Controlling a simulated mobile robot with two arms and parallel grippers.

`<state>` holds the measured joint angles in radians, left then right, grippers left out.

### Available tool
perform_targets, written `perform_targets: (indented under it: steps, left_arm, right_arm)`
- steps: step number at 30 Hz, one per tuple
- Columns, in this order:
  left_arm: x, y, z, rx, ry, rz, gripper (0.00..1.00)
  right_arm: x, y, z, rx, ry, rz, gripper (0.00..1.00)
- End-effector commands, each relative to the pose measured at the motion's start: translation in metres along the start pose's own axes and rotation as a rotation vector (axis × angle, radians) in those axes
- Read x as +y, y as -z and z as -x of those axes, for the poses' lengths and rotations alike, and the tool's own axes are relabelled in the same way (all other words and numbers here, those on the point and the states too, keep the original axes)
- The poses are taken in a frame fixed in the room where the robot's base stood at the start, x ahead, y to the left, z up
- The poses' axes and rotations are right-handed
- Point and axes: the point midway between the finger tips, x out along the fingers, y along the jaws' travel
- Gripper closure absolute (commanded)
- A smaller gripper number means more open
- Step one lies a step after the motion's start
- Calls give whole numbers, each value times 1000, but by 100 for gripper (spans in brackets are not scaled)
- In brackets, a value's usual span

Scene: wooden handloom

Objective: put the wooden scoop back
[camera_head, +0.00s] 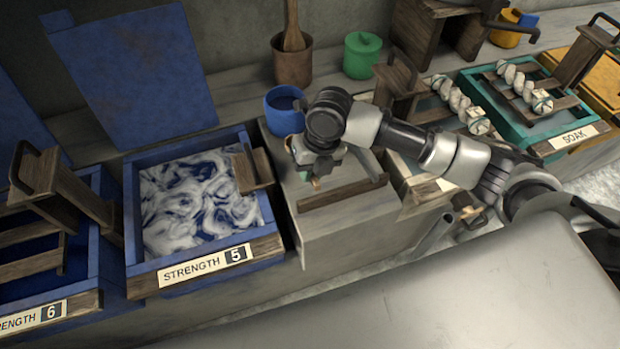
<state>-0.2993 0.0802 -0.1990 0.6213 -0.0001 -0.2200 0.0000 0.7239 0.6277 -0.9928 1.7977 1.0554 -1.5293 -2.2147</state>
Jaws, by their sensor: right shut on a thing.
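My right arm reaches in from the right, and its gripper (314,178) points down over the grey block between the blue vat and the pale vat. It is shut on a small brown wooden piece (316,184), which I take to be the wooden scoop. Most of that piece is hidden by the gripper, so its shape and whether it touches the block cannot be told. A dark wooden bar (342,193) lies along the block's top, just in front of the gripper. My left gripper is out of view.
The blue vat (200,266) labelled Strength 5 holds swirled blue and white liquid. A blue cup (284,112) stands close behind my gripper. A brown pot (293,66) with a wooden handle and a green lidded jar (361,58) stand behind. A teal Soak vat (541,137) is at right.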

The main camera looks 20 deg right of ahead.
Motion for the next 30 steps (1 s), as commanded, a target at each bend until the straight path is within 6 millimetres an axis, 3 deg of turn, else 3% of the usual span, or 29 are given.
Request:
perform_targets:
  steps: [10,22,23,24,27,30]
  left_arm:
    - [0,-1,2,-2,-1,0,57]
    - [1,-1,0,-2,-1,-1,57]
    - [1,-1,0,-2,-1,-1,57]
    - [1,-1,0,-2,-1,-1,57]
    - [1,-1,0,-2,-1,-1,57]
    - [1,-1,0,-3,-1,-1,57]
  right_arm:
    - [-7,0,-37,1,1,-3,100]
    - [-9,-1,-44,-1,1,0,100]
    - [-9,-1,-43,-1,1,0,81]
    - [-9,-1,-43,-1,1,0,75]
    - [-8,0,-43,-1,1,0,60]
    - [-8,0,-43,-1,1,0,60]
